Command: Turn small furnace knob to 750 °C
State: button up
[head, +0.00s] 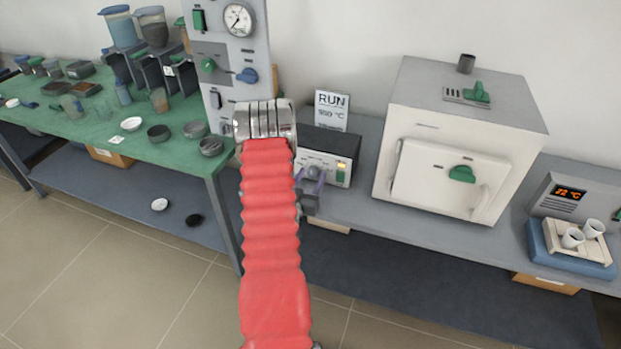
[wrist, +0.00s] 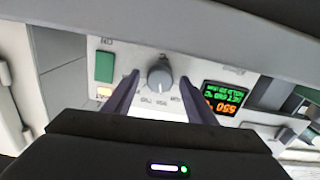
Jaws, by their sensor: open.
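The grey knob (wrist: 160,74) sits on a pale control panel (wrist: 145,48) in the wrist view, with a light pointer mark on it. My gripper (wrist: 159,78) is open, its two purple fingers on either side of the knob with a gap on each side. The panel's display (wrist: 226,98) shows green text and orange digits upside down, which look like 550. In the head view my gripper (head: 311,182) is at the front of the small controller box (head: 330,145), and the knob there is mostly hidden.
A card marked RUN (head: 331,103), its temperature hard to read, stands behind the box. A large white furnace (head: 450,150) stands to the right. A green switch (wrist: 104,66) and lit amber lamp (wrist: 104,91) are beside the knob. A gauge panel (head: 225,60) stands left.

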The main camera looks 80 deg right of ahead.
jog(key=shift+c, duration=0.6)
jog(key=c, duration=0.9)
jog(key=shift+m, duration=2.9)
jog(key=shift+s, duration=0.1)
jog(key=o, duration=1)
jog(key=shift+a, duration=0.15)
